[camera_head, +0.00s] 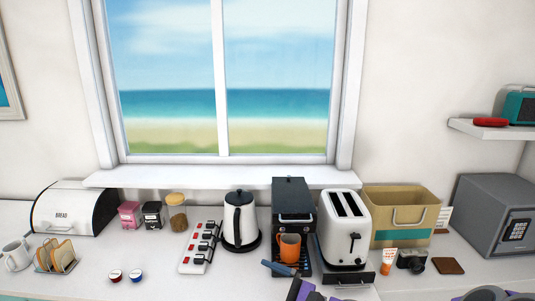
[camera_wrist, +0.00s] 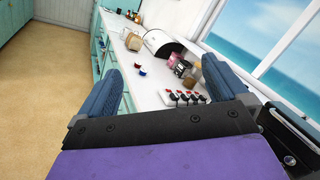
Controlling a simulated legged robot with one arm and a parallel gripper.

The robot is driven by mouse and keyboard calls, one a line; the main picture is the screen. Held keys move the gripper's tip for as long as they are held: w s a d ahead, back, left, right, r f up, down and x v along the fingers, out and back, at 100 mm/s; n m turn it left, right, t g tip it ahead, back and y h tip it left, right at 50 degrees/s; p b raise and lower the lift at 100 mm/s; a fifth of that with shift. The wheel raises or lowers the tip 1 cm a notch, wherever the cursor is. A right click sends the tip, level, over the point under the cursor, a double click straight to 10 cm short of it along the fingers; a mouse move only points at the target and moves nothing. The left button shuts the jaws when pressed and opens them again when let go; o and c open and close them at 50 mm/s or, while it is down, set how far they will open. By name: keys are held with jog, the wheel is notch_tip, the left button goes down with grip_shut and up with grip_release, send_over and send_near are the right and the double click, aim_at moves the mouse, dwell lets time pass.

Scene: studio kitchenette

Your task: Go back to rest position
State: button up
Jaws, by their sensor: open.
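My gripper (camera_wrist: 160,88) is open and empty, its two blue fingers spread wide apart in the wrist view. In the head view, part of my gripper (camera_head: 282,269) shows low in front of the black coffee machine (camera_head: 292,199). An orange mug (camera_head: 290,249) stands at the coffee machine, just behind my gripper in the picture. I cannot tell whether a finger touches the mug. The mug is not clear in the wrist view.
A white toaster (camera_head: 343,228) stands right of the coffee machine, a kettle (camera_head: 240,220) and a power strip (camera_head: 201,246) left. A tan bin (camera_head: 402,205) and a grey safe (camera_head: 497,212) stand further right. Bare counter (camera_head: 140,258) lies left of the strip.

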jog(key=s+a+n+g+h, duration=0.1)
jog(key=s+a+n+g, duration=0.25)
jog(key=s, duration=0.25)
jog(key=s+a+n+g+h, duration=0.1)
jog(key=s+a+n+g, duration=0.1)
jog(key=s+n+g, duration=0.4)
jog(key=s+d+f+n+g+h, duration=0.25)
jog(key=s+n+h, duration=0.2)
jog(key=s, duration=0.55)
jog(key=s+d+f+n+t+h, duration=0.1)
jog(key=s+d+h, duration=0.3)
jog(key=d, duration=0.5)
jog(key=s+d+t+h, duration=0.1)
jog(key=s+d+h, duration=0.3)
jog(key=d+h, duration=0.3)
jog(key=shift+d+f+n, duration=0.35)
jog(key=shift+d+n, duration=0.05)
jog(key=shift+d, duration=0.6)
